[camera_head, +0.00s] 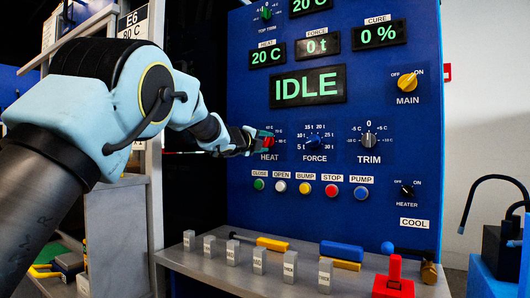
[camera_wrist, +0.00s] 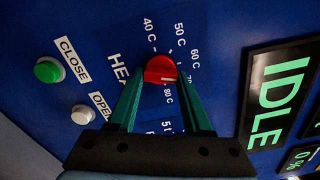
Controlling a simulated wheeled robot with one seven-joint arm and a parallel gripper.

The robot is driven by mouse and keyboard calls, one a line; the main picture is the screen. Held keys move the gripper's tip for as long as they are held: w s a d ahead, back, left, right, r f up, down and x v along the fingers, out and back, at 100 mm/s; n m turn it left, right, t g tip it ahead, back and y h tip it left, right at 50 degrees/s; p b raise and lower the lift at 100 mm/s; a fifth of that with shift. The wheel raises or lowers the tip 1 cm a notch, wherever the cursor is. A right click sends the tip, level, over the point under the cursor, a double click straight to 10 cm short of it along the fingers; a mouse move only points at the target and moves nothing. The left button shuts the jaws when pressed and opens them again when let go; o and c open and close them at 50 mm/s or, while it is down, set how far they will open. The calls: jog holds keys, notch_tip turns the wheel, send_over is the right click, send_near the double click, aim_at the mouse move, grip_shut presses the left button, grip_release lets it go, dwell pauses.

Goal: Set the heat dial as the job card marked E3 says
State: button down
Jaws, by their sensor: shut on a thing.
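The red heat dial (camera_wrist: 160,69) sits on the blue panel, with 40 C, 50 C, 60 C and 80 C marks around it in the wrist view. My gripper (camera_wrist: 160,82) is shut on the dial, a green finger on each side. A pale line shows on the dial's face, but I cannot tell for sure which mark it points to. In the head view the dial (camera_head: 268,141) is partly hidden by my gripper (camera_head: 258,141). The heat display (camera_head: 267,56) reads 20 C. A card (camera_head: 134,22) at upper left reads E6, 80 C; no card marked E3 is readable.
The blue force dial (camera_head: 314,142) and trim dial (camera_head: 369,140) are to the right. Push buttons, including green close (camera_head: 259,184), sit below. The main display (camera_head: 308,87) reads IDLE. A grey shelf (camera_head: 205,268) with metal blocks and tools juts out underneath.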

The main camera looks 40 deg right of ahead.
jog(key=m+b, duration=0.3)
jog(key=m, duration=0.1)
jog(key=shift+f+m, duration=0.15)
jog(key=shift+m, duration=0.15)
dwell(0.5)
jog(key=shift+c, duration=1.6)
grip_release()
jog(key=b+v, duration=0.3)
jog(key=v, duration=0.7)
jog(key=shift+a, duration=0.4)
jog(key=shift+s, duration=0.1)
